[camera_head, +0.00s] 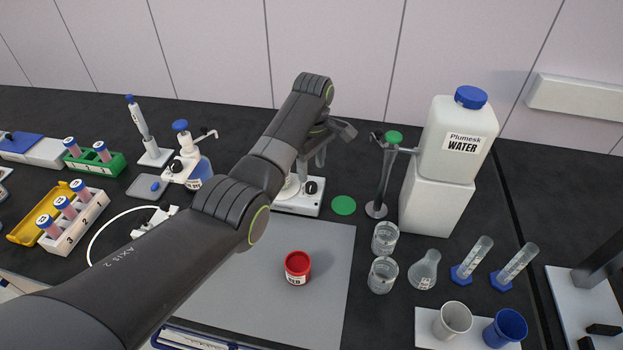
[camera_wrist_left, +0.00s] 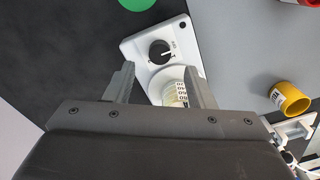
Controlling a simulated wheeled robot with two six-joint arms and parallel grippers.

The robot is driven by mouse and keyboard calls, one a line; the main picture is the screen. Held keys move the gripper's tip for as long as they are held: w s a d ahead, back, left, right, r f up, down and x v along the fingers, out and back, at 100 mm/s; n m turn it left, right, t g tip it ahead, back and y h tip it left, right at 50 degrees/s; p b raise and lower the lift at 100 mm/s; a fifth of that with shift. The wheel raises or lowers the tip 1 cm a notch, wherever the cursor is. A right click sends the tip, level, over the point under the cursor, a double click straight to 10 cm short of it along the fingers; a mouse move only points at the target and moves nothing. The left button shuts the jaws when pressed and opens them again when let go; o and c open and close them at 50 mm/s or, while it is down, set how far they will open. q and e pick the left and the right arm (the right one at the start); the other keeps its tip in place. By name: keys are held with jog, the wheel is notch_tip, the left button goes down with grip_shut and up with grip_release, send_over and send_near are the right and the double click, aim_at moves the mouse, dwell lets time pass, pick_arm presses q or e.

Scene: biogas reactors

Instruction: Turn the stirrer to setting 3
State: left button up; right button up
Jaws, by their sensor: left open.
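The stirrer (camera_head: 299,207) is a white unit behind the grey mat in the head view, partly hidden by my left arm. Its black knob (camera_head: 311,187) faces up at its right end. In the left wrist view the stirrer (camera_wrist_left: 133,46) lies ahead of the fingers, with the knob (camera_wrist_left: 159,51) and its small white mark beyond the fingertips. My left gripper (camera_wrist_left: 160,80) is open. A clear vessel with a printed scale (camera_wrist_left: 176,92) shows on the stirrer between the fingers; I cannot tell whether they touch it. My right gripper is not in view.
A green disc (camera_head: 344,205) lies right of the stirrer, near a metal stand (camera_head: 382,180) and a water container (camera_head: 452,140). Glassware (camera_head: 385,238) stands at the right. A yellow jar (camera_wrist_left: 290,99) shows in the wrist view.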

aim_at(311, 185)
pick_arm(q)
notch_tip(311, 185, down, 4)
jog(key=shift+s+f, duration=0.1)
jog(key=shift+f, duration=0.65)
jog(key=c, duration=1)
jog(key=shift+o, duration=0.2)
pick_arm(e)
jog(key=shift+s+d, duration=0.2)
